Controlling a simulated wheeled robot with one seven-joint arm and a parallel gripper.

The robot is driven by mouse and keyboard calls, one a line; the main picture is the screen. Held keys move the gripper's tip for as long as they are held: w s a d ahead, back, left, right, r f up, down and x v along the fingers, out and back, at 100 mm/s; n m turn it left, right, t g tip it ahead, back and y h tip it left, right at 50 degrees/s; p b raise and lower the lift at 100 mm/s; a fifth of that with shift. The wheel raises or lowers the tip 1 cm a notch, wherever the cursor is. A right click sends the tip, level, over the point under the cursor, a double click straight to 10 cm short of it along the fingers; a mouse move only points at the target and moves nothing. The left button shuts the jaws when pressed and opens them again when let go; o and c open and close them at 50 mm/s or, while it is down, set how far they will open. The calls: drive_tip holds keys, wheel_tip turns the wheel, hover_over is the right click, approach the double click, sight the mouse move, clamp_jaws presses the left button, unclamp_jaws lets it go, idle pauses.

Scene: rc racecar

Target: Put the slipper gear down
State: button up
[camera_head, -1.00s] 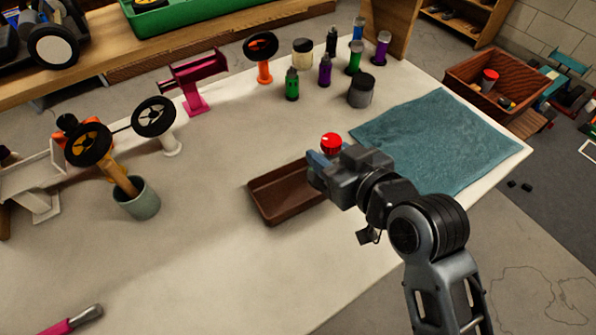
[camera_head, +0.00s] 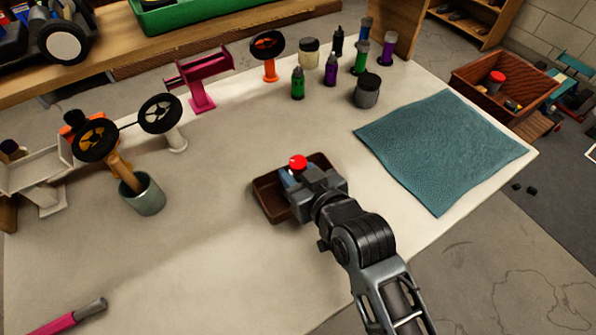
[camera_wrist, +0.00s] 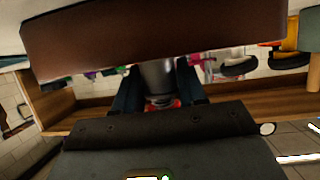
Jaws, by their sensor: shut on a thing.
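The slipper gear shows as a red top (camera_head: 298,161) at my gripper's tip in the head view. In the wrist view a grey cylindrical part (camera_wrist: 158,76) with red at one end sits between the two dark blue fingers. My gripper (camera_head: 291,174) is shut on it. The brown tray (camera_head: 264,199) lies on the bench, and my gripper is over it in the head view. The tray's wall (camera_wrist: 150,40) fills the top of the wrist view, close to the gear. My gripper hides much of the tray's inside, and I cannot tell whether the gear touches it.
A teal cloth (camera_head: 440,150) lies right of the tray. Several bottles and a dark jar (camera_head: 367,90) stand behind. A grey-green cup (camera_head: 143,194) with a wooden-handled tool stands left. A pink-handled tool (camera_head: 70,318) lies at front left. The bench between is clear.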

drive_tip(key=shift+f, duration=0.15)
drive_tip(key=o, duration=1.1)
drive_tip(key=shift+r, duration=0.25)
drive_tip(key=v, duration=1.2)
